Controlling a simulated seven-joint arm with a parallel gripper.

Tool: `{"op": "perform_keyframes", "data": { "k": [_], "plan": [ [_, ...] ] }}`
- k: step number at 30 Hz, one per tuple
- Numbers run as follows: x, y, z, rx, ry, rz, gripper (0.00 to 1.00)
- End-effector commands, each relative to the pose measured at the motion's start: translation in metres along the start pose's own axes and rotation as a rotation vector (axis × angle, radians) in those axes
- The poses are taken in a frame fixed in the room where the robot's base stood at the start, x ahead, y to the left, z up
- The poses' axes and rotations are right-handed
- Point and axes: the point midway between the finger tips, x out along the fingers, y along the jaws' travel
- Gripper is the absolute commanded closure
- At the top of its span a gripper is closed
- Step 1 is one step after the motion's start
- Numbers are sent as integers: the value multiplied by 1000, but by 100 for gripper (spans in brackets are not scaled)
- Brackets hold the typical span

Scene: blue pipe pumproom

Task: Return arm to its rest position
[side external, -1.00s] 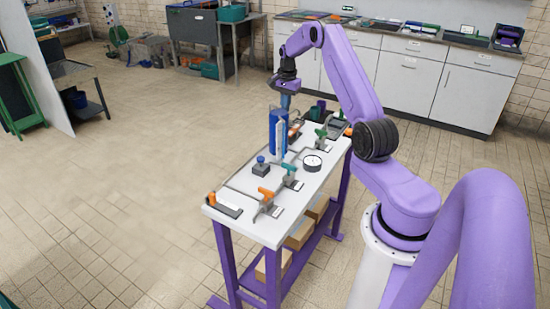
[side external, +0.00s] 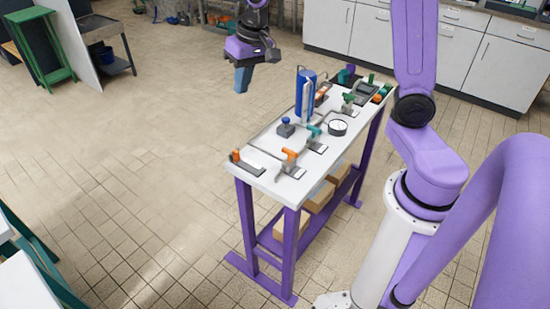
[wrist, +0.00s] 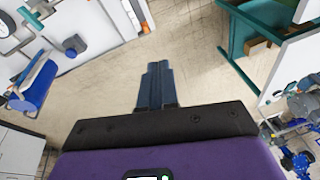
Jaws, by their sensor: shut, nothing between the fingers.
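My gripper (side external: 241,82) hangs in the air left of the white-topped table, with its fingers pointing down and away from the table's fittings. In the wrist view its two blue-grey fingers (wrist: 157,84) are together, with nothing between them and the floor beyond. My purple arm rises on the right and its upper part leaves the top of the side picture. The blue cylinder (side external: 304,93) stands upright on the table, apart from my gripper. It also shows at the left of the wrist view (wrist: 38,82).
The table (side external: 262,158) carries pipes, an orange-handled valve (side external: 290,158), a teal-handled valve (side external: 314,131), a blue knob (side external: 286,122) and a round gauge (side external: 337,128). White cabinets (side external: 495,68) line the back. Tiled floor left of the table is open. A green frame (side external: 50,45) stands far left.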

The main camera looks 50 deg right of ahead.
Motion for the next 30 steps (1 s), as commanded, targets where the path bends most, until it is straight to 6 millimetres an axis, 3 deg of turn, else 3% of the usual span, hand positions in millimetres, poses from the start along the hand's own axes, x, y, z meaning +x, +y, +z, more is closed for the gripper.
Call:
{"op": "perform_keyframes", "data": {
  "k": [1,7,11,15,21,30],
  "plan": [
    [-4,-10,26,-96,-20,-2,100],
    [-14,-27,118,-461,-98,-5,100],
    [-20,-21,175,-699,-143,-6,100],
    [-25,-4,228,-945,-188,-7,100],
    [-27,22,273,-1192,-228,-7,100],
    [-27,33,286,-1274,-243,-5,100]
  ]
}}
